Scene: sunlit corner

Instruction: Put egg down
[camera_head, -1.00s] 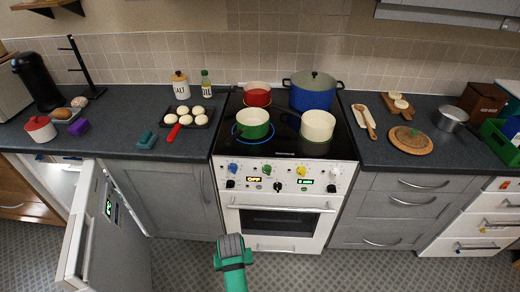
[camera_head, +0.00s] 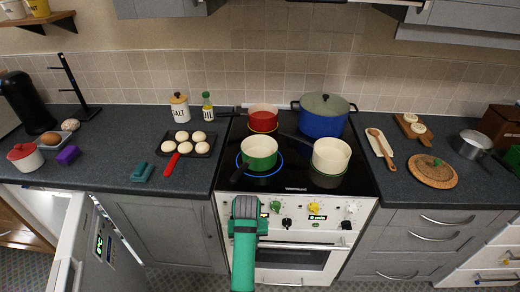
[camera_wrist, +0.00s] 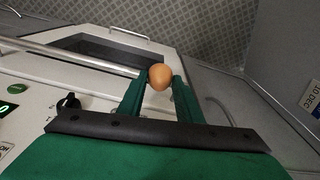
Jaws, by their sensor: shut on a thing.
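A brown egg (camera_wrist: 160,76) is pinched between the two green fingertips of my gripper (camera_wrist: 159,84) in the wrist view. The oven front and floor show beyond it, and nothing shows under the egg. In the head view my gripper (camera_head: 247,210) is in front of the stove's control panel, and the egg is hidden there. Another brown egg (camera_head: 50,138) lies on the left counter, in front of the black coffee machine.
The stove (camera_head: 300,185) holds a green pot (camera_head: 259,152), a white pot (camera_head: 331,156), a red pot (camera_head: 263,118) and a blue pot (camera_head: 321,122). A tray (camera_head: 187,143) with several white round items is on the left counter. The fridge door (camera_head: 85,245) stands open at lower left.

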